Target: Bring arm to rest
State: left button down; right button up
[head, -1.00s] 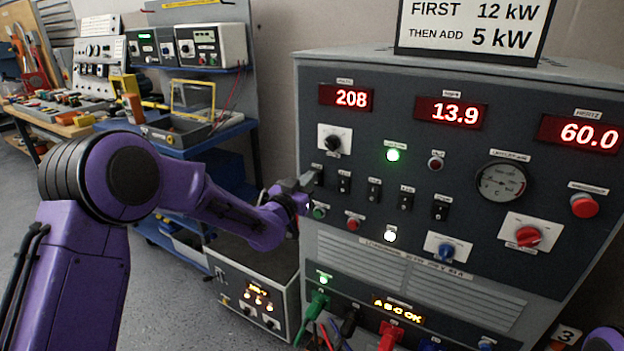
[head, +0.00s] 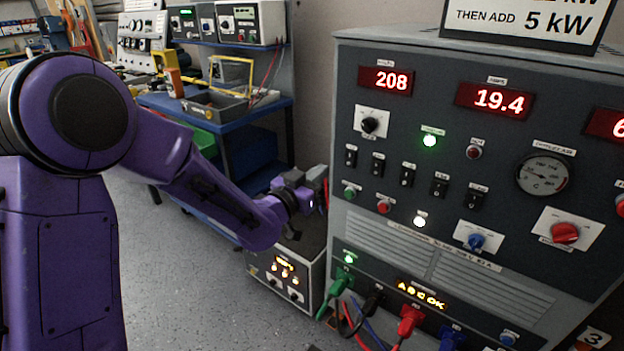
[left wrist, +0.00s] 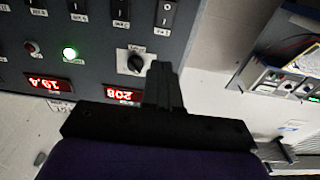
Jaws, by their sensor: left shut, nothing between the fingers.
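My left arm is purple and comes in from the left in the head view. Its gripper (head: 318,178) is shut and empty, just left of the grey panel's front edge, below and left of the black selector knob (head: 369,125). The left wrist view shows the closed fingers (left wrist: 163,85) in front of the panel face, near the same knob (left wrist: 135,63), with a gap I cannot measure. The control panel (head: 400,240) shows 208 and 19.4 on red displays. A green lamp (head: 430,141) and a white lamp (head: 419,222) are lit. My right gripper is out of view.
A small box (head: 287,276) with lit indicators stands on the floor below my left gripper. Coloured cables (head: 342,283) plug into the panel's lower front. A blue cart (head: 235,125) with equipment stands behind my arm. Grey floor (head: 190,300) is open at the front.

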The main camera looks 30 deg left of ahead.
pick_arm(q)
jog(key=shift+s+a+r, duration=0.1)
jog(key=shift+s, duration=0.45)
jog(key=shift+s+a+r, duration=0.1)
jog(key=shift+s, duration=0.4)
jog(key=s+a+f+n+g+y, duration=0.1)
jog(key=s+f+n+g+y, duration=0.2)
jog(key=f, duration=0.5)
jog(key=s+a+f+n+g+y+p, duration=0.1)
jog(key=s+f+n+g, duration=0.2)
jog(key=f, duration=0.5)
jog(key=s+a+f+n+g+y, duration=0.1)
jog(key=s+f+n+g, duration=0.15)
jog(key=s+f, duration=0.4)
jog(key=s+f+g, duration=0.3)
jog(key=s+f, duration=0.5)
jog(key=s, duration=0.3)
jog(key=s+d+f+g+y+p, duration=0.1)
jog(key=s+f+g, duration=0.2)
jog(key=s+f, duration=0.5)
jog(key=s, duration=0.4)
jog(key=shift+f+g+p, duration=0.3)
jog(key=shift+f+g, duration=0.05)
jog(key=shift+f, duration=0.05)
